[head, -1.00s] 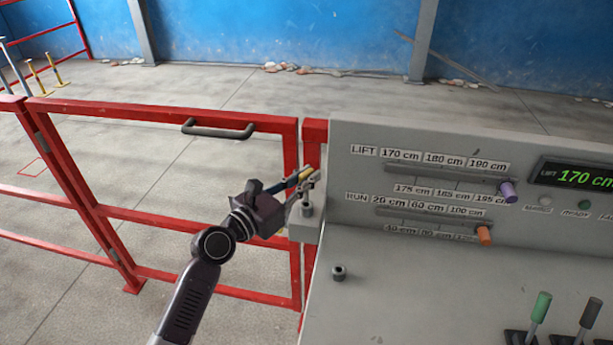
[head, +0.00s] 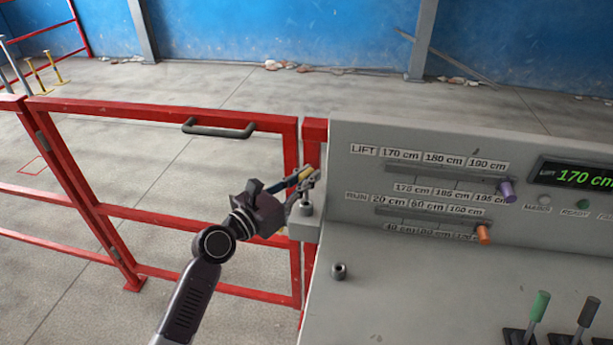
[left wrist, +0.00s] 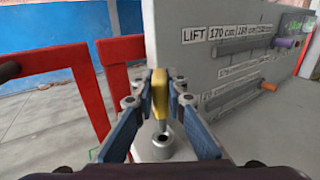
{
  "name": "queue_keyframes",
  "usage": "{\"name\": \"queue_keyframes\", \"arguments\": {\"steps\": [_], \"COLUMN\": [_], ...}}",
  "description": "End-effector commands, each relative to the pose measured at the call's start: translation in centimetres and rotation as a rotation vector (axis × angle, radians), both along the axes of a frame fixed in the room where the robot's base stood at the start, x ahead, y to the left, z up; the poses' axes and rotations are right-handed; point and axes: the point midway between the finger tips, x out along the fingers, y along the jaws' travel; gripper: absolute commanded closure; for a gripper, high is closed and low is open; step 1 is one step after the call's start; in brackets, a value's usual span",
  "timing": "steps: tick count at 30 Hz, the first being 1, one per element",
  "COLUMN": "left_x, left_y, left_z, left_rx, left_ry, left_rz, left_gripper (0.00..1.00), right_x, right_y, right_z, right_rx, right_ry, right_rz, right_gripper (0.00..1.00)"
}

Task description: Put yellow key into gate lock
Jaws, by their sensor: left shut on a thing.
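My left gripper (head: 302,182) is shut on the yellow key (head: 306,172), beside the left edge of the grey panel. In the left wrist view the yellow key (left wrist: 159,93) stands upright between the fingertips, above a grey cylinder with a dark hole in its top (left wrist: 162,146), which looks like the gate lock. In the head view this lock (head: 306,209) sits on a small ledge just under the fingers. I cannot tell whether the key touches it. The red gate (head: 200,212) stands left of the panel. My right gripper is not in view.
The grey panel (head: 345,215) carries a purple knob (head: 506,191) and an orange knob (head: 484,235) on slots. A similar small socket (head: 339,271) sits on its lower face. Green (head: 540,306) and dark levers (head: 588,313) stand at lower right. The gate has a dark handle (head: 219,131).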

Motion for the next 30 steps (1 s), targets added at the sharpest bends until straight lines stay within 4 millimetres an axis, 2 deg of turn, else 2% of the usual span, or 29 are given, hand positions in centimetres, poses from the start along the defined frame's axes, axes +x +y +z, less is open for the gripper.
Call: {"name": "queue_keyframes", "arguments": {"steps": [10, 30], "left_x": [0.0, 0.0], "left_y": [0.0, 0.0], "left_z": [0.1, -0.9], "left_rx": [-0.001, 0.000], "left_ry": [-0.001, -0.001], "left_rz": [0.000, 0.000], "left_gripper": [1.00, 1.00], "right_x": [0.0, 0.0], "right_y": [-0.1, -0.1], "right_z": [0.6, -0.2], "right_rx": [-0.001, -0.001], "right_ry": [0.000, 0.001], "right_rz": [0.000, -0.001], "right_gripper": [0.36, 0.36]}}
